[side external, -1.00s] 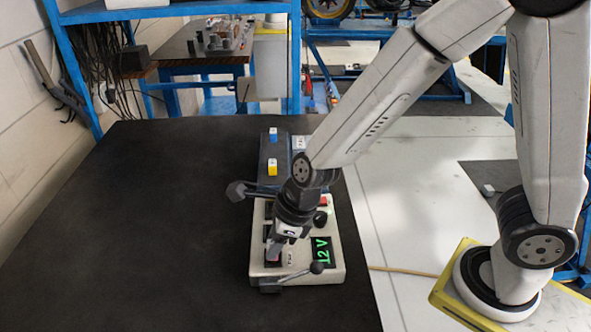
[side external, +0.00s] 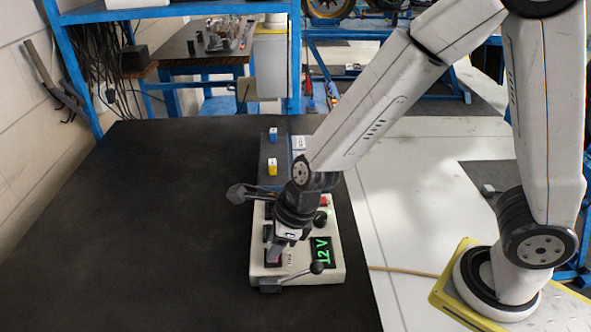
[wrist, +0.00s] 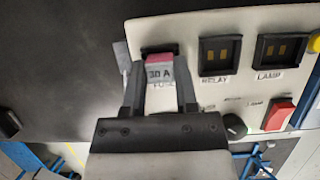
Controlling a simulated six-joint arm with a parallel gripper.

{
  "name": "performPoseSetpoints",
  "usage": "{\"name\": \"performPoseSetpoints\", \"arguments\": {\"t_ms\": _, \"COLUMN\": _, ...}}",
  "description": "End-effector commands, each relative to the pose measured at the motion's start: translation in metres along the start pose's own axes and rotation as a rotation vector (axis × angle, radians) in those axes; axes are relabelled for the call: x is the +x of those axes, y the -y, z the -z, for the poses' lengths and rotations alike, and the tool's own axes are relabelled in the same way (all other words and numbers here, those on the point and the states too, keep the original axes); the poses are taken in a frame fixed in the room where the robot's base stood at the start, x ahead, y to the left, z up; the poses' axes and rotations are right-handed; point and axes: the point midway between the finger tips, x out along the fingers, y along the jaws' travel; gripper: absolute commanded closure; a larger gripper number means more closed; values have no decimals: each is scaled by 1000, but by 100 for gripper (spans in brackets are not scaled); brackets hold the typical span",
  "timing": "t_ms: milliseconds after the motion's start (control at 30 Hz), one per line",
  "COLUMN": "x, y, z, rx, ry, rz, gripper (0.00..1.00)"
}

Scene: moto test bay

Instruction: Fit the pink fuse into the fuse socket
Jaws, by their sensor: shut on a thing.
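The pink fuse (wrist: 159,70), marked 30 A with a grey body, is held between the two fingers of my gripper (wrist: 160,92). Its pink end meets the dark fuse socket (wrist: 160,49) at the panel's edge in the wrist view. How deep it sits cannot be told. In the side external view my gripper (side external: 277,248) points down at the front left of the cream test panel (side external: 330,275). The fuse is mostly hidden there by my gripper.
The RELAY socket (wrist: 220,56) and LAMP socket (wrist: 270,50) are empty beside it. A red switch (wrist: 278,115) and black knob (wrist: 234,126) are nearby. A lever (side external: 317,268) and a green 12 V display (side external: 321,252) are close. The black mat (side external: 150,230) is clear at left.

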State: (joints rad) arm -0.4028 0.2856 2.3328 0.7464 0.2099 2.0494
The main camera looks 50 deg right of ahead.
Motion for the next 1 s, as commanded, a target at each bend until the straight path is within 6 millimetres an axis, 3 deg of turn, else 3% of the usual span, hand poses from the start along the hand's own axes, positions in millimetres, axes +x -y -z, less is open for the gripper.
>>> {"name": "performPoseSetpoints", "arguments": {"t_ms": 467, "x": 0, "y": 0, "z": 0, "rx": 0, "ry": 0, "rz": 0, "gripper": 100}}
{"name": "performPoseSetpoints", "arguments": {"t_ms": 500, "x": 0, "y": 0, "z": 0, "rx": 0, "ry": 0, "rz": 0, "gripper": 51}}
{"name": "performPoseSetpoints", "arguments": {"t_ms": 600, "x": 0, "y": 0, "z": 0, "rx": 0, "ry": 0, "rz": 0, "gripper": 22}}
{"name": "performPoseSetpoints", "arguments": {"t_ms": 1000, "x": -2, "y": 0, "z": -1, "rx": -1, "ry": 1, "rz": 0, "gripper": 22}}
